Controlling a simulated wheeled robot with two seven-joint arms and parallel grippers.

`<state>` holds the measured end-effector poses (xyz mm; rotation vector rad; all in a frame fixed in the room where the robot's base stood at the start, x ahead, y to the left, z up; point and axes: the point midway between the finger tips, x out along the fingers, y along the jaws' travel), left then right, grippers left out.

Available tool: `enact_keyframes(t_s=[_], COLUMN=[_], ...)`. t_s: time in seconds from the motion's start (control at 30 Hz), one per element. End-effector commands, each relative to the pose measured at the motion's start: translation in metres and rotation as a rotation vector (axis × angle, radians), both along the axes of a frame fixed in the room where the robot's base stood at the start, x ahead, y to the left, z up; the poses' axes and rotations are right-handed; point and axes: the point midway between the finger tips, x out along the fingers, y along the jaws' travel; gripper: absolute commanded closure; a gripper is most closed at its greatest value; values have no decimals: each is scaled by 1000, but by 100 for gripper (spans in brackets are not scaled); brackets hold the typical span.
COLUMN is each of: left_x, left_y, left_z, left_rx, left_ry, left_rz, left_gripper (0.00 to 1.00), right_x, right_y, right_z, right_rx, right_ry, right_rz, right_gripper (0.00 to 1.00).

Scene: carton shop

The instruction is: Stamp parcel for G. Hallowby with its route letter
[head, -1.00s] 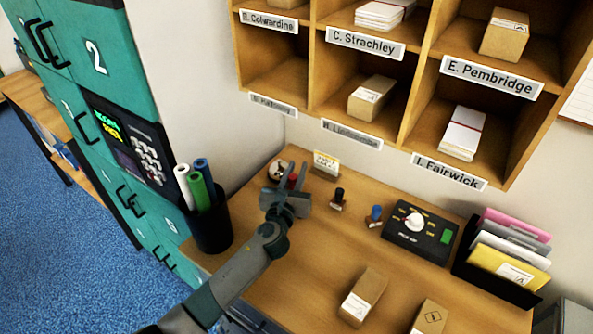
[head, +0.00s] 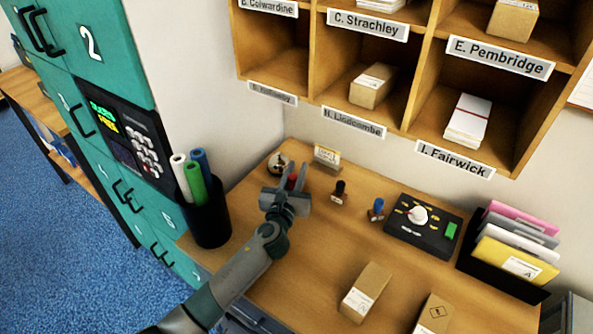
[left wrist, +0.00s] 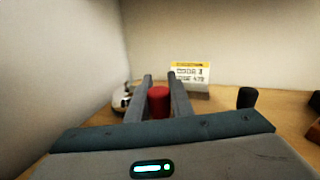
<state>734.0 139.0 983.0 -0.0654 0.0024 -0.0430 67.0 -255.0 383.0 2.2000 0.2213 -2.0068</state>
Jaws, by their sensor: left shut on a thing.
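My left gripper (head: 293,180) is at the back left of the bench, its fingers on both sides of a red-topped stamp (left wrist: 159,101). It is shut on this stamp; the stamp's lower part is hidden. A black stamp (head: 339,192) and a blue stamp (head: 376,209) stand to the right. Two brown parcels, one with a white label (head: 364,292) and one with a dark diamond mark (head: 433,315), lie at the front. Their names are not legible. My right gripper is not in view.
A round item (head: 278,164) sits behind the gripper. A pen cup with rolled tubes (head: 208,222) stands left. A dial box (head: 425,228) and a file rack (head: 507,279) stand right. Named pigeonholes (head: 452,161) hang above. The bench middle is clear.

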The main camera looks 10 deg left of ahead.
Motion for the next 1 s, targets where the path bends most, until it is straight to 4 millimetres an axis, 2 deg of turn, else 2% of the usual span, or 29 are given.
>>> enact_keyframes(t_s=[1.0], left_x=[0], left_y=[0], left_z=[-7], left_rx=[0], left_ry=[0], left_rz=[0], left_gripper=[94], right_x=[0], right_y=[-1], right_z=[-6], right_rx=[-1], right_ry=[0], right_rz=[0], right_gripper=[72])
